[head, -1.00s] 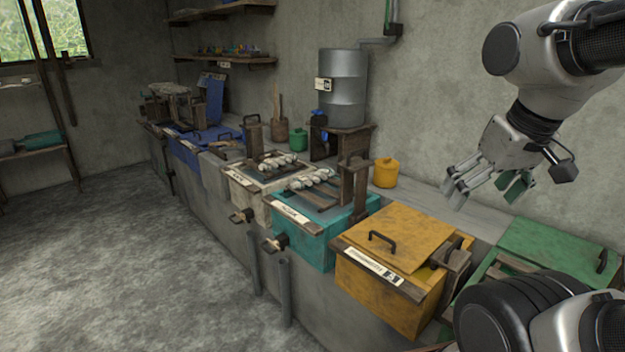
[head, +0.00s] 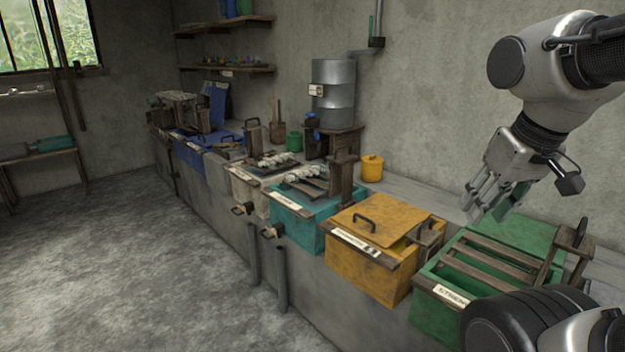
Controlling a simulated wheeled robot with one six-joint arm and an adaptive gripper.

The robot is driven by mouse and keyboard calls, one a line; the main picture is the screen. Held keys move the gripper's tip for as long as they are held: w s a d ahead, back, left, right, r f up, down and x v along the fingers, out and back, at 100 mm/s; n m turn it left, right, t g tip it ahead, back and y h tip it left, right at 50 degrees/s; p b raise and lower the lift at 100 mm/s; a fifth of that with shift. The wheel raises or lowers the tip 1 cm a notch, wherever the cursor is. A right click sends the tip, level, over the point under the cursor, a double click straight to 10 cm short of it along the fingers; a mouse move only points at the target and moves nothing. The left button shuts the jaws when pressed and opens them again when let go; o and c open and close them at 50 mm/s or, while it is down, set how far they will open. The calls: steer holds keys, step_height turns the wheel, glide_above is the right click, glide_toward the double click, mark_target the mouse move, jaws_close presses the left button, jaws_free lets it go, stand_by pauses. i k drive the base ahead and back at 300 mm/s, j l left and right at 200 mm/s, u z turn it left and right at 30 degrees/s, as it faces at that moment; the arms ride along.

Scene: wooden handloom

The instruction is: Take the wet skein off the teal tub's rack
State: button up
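The teal tub (head: 296,232) stands in the row on the concrete bench, between a white tub and a yellow tub. A pale grey-white skein (head: 305,173) lies across the wooden rack (head: 318,187) on top of it. My gripper (head: 476,212) hangs at the right, above the bench and near the green tub, well to the right of the skein. Its fingers point down and look apart, with nothing seen between them. Whether the skein is wet cannot be seen.
The yellow tub (head: 358,272) with a handled lid and the green tub (head: 440,300) stand to the right. The white tub (head: 247,192) carries another pale skein (head: 275,159). A yellow canister (head: 372,168) and a metal drum (head: 333,92) stand behind. The floor at left is clear.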

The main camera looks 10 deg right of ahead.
mark_target(295, 174)
steer(key=z, duration=1.35)
steer(key=i+j, duration=0.15)
steer(key=j, duration=0.45)
steer(key=i+j, duration=0.15)
steer(key=j, duration=0.5)
steer(key=i+j, duration=0.15)
steer(key=j, duration=0.45)
steer(key=i+j+z, duration=0.1)
steer(key=j, duration=0.55)
steer(key=i+j, duration=0.15)
steer(key=j, duration=0.45)
steer(key=i+j, duration=0.15)
steer(key=j, duration=0.5)
steer(key=i+j, duration=0.1)
steer(key=j, duration=0.5)
steer(key=i+j, duration=0.15)
steer(key=j, duration=0.5)
steer(key=z, duration=0.05)
